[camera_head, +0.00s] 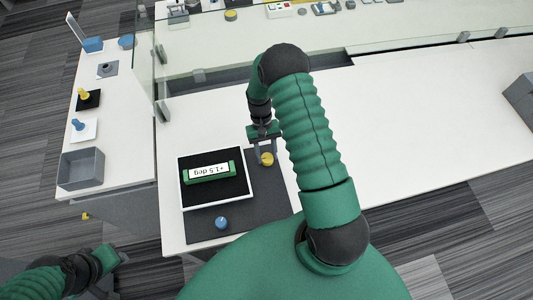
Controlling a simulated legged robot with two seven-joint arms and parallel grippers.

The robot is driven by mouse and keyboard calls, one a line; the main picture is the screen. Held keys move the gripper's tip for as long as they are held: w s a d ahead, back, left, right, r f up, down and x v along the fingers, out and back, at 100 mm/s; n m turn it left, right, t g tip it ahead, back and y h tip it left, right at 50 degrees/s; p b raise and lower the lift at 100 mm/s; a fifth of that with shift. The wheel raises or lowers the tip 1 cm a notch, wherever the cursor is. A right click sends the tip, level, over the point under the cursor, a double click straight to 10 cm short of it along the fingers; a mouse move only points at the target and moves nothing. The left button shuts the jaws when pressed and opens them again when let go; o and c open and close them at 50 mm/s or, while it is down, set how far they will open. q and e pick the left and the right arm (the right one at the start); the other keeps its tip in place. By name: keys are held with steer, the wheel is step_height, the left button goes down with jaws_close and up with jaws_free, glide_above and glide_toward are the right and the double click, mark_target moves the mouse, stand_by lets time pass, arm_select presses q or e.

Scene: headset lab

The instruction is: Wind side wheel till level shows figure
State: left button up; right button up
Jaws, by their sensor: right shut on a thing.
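A green level (209,173) with a white display lies on a black plate in a white-rimmed frame (248,204). The display appears upside down to me and seems to read +1.5 deg. A yellow wheel (267,159) sits at the right side of the frame, near its back corner. My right gripper (264,157) reaches down from above and is shut on the yellow wheel. A blue knob (221,222) stands on the dark mat in front of the frame. My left gripper (122,256) is low at the left, away from the table; its fingers are too small to judge.
The dark mat (276,205) lies under the frame on the white table (400,140). A glass panel (146,60) stands behind. The left side table holds a grey bin (82,170) and several yellow and blue knobs.

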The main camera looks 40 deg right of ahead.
steer(key=o, duration=1.4)
steer(key=b+v, duration=0.1)
steer(key=v, duration=1.5)
steer(key=shift+w+d+r, duration=0.1)
steer(key=shift+d+r, duration=0.05)
steer(key=shift+r, duration=0.2)
steer(key=shift+s+a+r+n+t+h, duration=0.45)
steer(key=shift+s+a+n+t, duration=0.55)
steer(key=shift+s+a, duration=1.35)
steer(key=shift+s+a+r+n+t+h, duration=0.2)
steer(key=shift+s+a+r+n+t, duration=0.8)
steer(key=shift+a, duration=2.25)
steer(key=shift+s+a+n+t+h, duration=0.5)
steer(key=shift+s+a+t, duration=0.9)
steer(key=shift+s+a, duration=1.1)
